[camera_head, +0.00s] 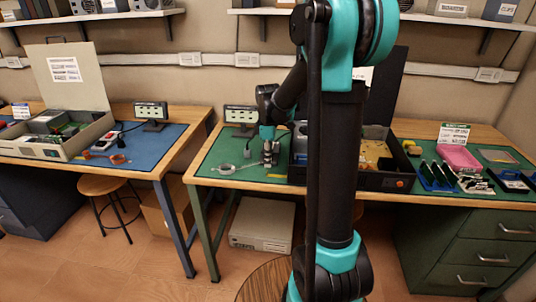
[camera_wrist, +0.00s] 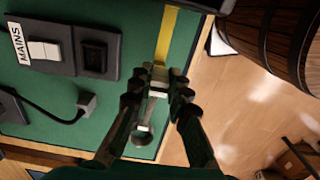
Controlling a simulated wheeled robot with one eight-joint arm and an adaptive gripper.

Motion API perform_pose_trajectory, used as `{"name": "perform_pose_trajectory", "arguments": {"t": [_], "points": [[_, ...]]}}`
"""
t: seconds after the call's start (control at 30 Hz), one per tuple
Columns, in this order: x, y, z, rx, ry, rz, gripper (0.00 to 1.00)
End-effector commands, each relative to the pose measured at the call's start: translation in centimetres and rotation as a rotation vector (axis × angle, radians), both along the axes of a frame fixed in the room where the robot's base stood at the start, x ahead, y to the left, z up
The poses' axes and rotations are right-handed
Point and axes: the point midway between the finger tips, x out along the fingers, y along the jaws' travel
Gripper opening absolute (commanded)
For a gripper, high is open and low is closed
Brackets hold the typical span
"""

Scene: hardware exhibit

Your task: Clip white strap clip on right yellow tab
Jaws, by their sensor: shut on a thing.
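My gripper (camera_wrist: 158,82) is shut on a small pale piece, which looks like the white strap clip (camera_wrist: 157,90), low over the green mat (camera_wrist: 120,20). A round metallic end (camera_wrist: 143,134) shows between my fingers, below the clip in the wrist view. A yellow strip (camera_wrist: 166,36) lies along the mat's edge, just beyond my fingertips. I cannot tell whether it is the right yellow tab. In the head view my gripper (camera_head: 268,155) is over the middle table, right of a strap with a round part (camera_head: 227,169). My fingers hide part of the clip.
A dark case (camera_head: 345,178) stands right of my gripper. A small display (camera_head: 240,115) stands behind. A barrel (camera_wrist: 275,35) is on the floor beyond the table edge.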

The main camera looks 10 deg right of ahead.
Motion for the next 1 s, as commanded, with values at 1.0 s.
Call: {"name": "perform_pose_trajectory", "arguments": {"t": [1.0], "points": [[0.0,0.0,-2.0,0.0,0.0,0.0,0.04]]}}
